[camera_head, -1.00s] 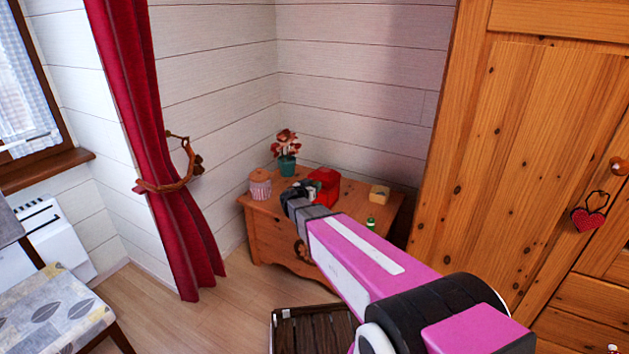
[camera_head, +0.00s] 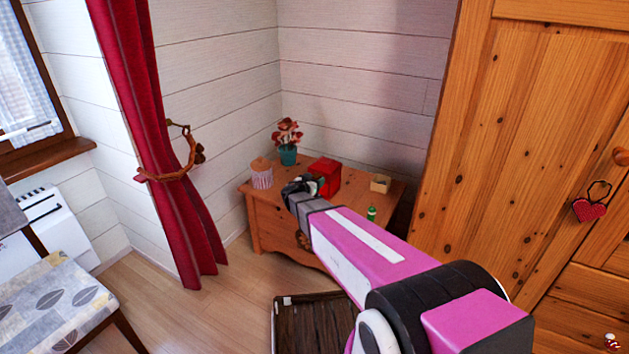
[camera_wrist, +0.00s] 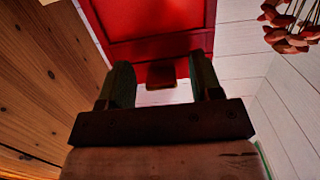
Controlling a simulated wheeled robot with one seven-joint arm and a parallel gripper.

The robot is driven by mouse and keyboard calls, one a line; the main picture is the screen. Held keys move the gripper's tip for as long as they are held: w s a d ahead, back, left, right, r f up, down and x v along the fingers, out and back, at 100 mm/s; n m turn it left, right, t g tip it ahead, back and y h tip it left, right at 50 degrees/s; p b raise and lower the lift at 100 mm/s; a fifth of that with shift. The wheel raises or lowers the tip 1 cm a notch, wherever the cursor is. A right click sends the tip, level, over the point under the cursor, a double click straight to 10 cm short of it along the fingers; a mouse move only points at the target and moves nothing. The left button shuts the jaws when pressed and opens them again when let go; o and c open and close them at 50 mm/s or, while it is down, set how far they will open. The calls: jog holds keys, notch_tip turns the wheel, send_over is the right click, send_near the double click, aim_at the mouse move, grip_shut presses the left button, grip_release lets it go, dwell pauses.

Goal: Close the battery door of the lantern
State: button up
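The red lantern (camera_head: 325,166) stands on the wooden chest at the back, partly hidden behind my gripper. My gripper (camera_head: 301,184) is close to its front left side in the head view; I cannot tell whether they touch. In the wrist view, the lantern's red body (camera_wrist: 140,20) fills the top. My gripper (camera_wrist: 161,80) has its two dark fingers apart, and a small dark red tab (camera_wrist: 160,75) shows in the gap between them. I cannot tell for sure whether this tab belongs to the battery door or how far open that door is.
The wooden chest (camera_head: 270,236) also carries a pink-striped jar (camera_head: 261,175), a flower pot (camera_head: 288,155), a small yellowish box (camera_head: 380,184) and a green bottle (camera_head: 371,213). A wardrobe (camera_head: 520,130) stands right, a red curtain (camera_head: 165,120) left. A dark crate (camera_head: 305,320) is on the floor.

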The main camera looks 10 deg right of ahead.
jog(key=shift+r, duration=0.15)
jog(key=v, duration=1)
jog(key=shift+s+a, duration=0.3)
jog(key=shift+s, duration=0.05)
jog(key=s+d+f+n+g+y, duration=0.2)
jog(key=s+d+f+g, duration=0.1)
jog(key=s+d+g, duration=0.8)
jog(key=s+d+n+g+y, duration=0.1)
jog(key=s+n+g+y, duration=0.1)
jog(key=s+n+y, duration=0.3)
jog(key=s+y, duration=0.3)
jog(key=s, duration=0.3)
jog(key=shift+s+n, duration=0.25)
jog(key=shift+n, duration=0.05)
